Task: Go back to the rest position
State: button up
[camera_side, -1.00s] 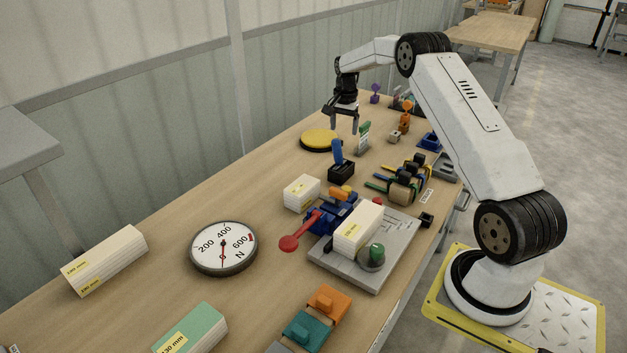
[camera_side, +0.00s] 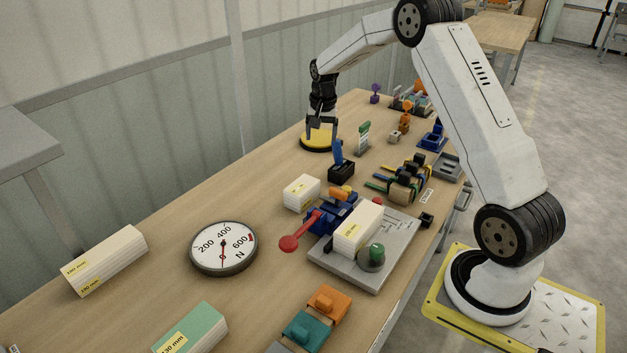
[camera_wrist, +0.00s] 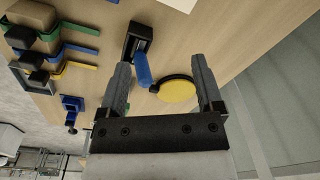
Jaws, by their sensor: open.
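My gripper (camera_side: 321,133) is above the far part of the wooden table in the side view, in front of or over the yellow disc (camera_side: 314,145). Its fingers point down and are apart, with nothing between them that I can see held. In the wrist view my gripper (camera_wrist: 160,85) shows two grey fingers spread wide. The yellow disc (camera_wrist: 177,89) and a blue lever on a black base (camera_wrist: 143,70) appear between and beyond the fingers.
The blue lever's black block (camera_side: 341,173) stands close to the gripper. A white block (camera_side: 301,191), a dial gauge (camera_side: 223,248) and a grey plate (camera_side: 385,262) with a white block lie nearer. A green-topped stand (camera_side: 363,138) is just right. Bare table (camera_side: 150,290) lies at the left.

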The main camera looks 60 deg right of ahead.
jog(key=s+a+n+t, duration=0.1)
jog(key=s+a+n, duration=0.5)
jog(key=s+a, duration=0.4)
jog(key=s+a+n, duration=0.5)
jog(key=s+a, duration=0.5)
jog(key=a, duration=0.5)
jog(key=shift+s+n+t, duration=0.35)
jog(key=shift+n+t, duration=0.05)
